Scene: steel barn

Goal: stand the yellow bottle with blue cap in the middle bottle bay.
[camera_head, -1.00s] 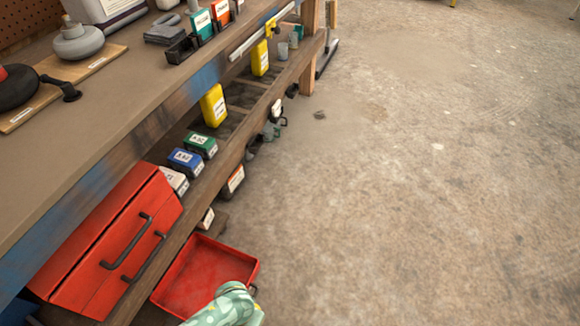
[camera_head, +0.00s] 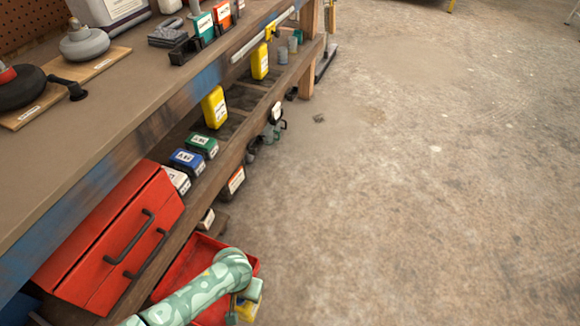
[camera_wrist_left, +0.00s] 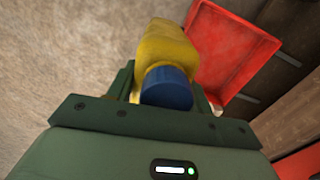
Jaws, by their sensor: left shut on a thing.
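The yellow bottle (camera_wrist_left: 163,45) with its blue cap (camera_wrist_left: 167,88) is between the fingers of my left gripper (camera_wrist_left: 163,84) in the left wrist view, the cap toward the camera. My left gripper is shut on it. In the head view the yellow bottle (camera_head: 247,310) shows only in part at the bottom, below the green patterned arm and beside the red tray. Two other yellow bottles, a nearer one (camera_head: 214,107) and a farther one (camera_head: 260,61), stand on the lower shelf (camera_head: 228,146). An empty divided bay (camera_head: 242,96) lies between them. My right gripper is not in view.
The red tray (camera_head: 181,265) lies low beside the bench, partly behind my arm. A red toolbox (camera_head: 105,240) sits on the lower shelf, near green (camera_head: 201,144) and blue (camera_head: 187,160) boxes. The benchtop (camera_head: 110,100) overhangs the shelf. The concrete floor at right is clear.

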